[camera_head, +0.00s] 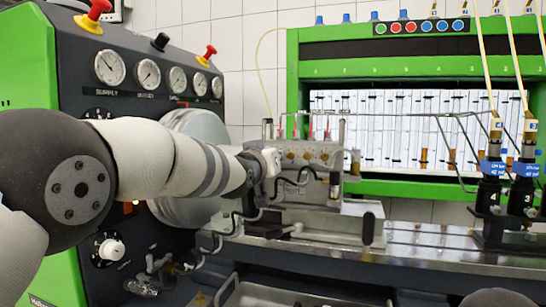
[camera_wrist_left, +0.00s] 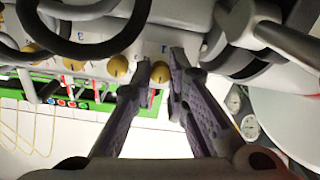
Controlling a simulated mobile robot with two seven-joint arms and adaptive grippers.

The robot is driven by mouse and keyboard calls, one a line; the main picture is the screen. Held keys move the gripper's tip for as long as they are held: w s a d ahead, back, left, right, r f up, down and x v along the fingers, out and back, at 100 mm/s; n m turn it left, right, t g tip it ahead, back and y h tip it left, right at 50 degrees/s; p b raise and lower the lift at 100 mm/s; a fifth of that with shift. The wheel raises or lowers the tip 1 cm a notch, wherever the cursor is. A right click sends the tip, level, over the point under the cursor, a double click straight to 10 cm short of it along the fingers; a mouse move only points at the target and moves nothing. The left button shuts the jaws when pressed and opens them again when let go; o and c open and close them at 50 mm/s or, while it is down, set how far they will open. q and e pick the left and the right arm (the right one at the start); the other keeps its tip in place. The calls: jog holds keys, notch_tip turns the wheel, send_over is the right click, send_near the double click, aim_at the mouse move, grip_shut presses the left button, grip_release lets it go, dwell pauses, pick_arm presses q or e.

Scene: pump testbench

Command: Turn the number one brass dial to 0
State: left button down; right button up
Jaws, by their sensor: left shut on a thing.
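Several brass dials sit in a row on the grey pump block (camera_head: 325,150) in the head view. In the left wrist view, the brass dial at the row's right end (camera_wrist_left: 158,73) lies between the two dark fingers of my left gripper (camera_wrist_left: 161,66), which is shut on it. The neighbouring brass dial (camera_wrist_left: 117,66) is free, just left of the fingers. In the head view my left gripper (camera_head: 268,161) reaches the left end of the block and hides the held dial. My right gripper is not in view.
Thin metal pipes and black hoses (camera_head: 240,222) run close to the block. The green test bench (camera_head: 300,70) stands behind. Black injectors (camera_head: 488,195) stand at the right.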

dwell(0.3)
pick_arm(q)
jog(key=c, duration=1.5)
grip_release()
jog(key=shift+a, duration=0.1)
jog(key=shift+c, duration=0.2)
jog(key=v, duration=0.8)
